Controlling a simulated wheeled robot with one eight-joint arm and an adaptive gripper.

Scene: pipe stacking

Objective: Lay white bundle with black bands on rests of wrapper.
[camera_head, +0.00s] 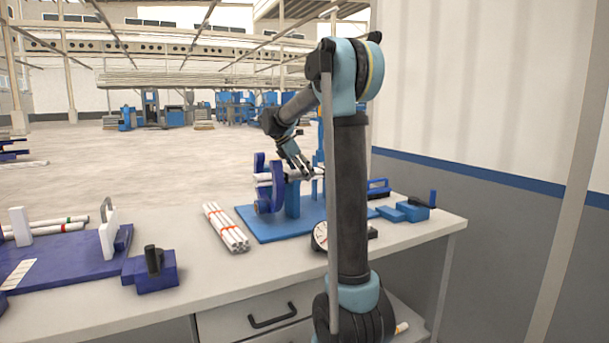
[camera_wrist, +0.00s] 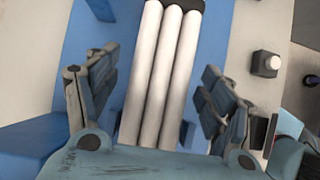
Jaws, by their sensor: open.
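The white bundle with a black band (camera_wrist: 158,80) runs lengthwise between the fingers of my gripper (camera_wrist: 160,85) in the wrist view, with the band at the top edge. My fingers are open on both sides of it, with a gap on each side. In the head view my gripper (camera_head: 302,171) is at the blue wrapper (camera_head: 254,233), over the bundle (camera_head: 263,177), which lies level at the height of the wrapper's rests and ring (camera_head: 277,186). My fingers partly hide the bundle there. Whether it touches every rest I cannot tell.
A white bundle with red bands (camera_head: 226,228) lies on the table left of the wrapper. A dark blue fixture (camera_head: 60,262) with more white pipes is at the left. A round dial (camera_head: 320,236) and a blue clamp (camera_head: 404,211) are at the right.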

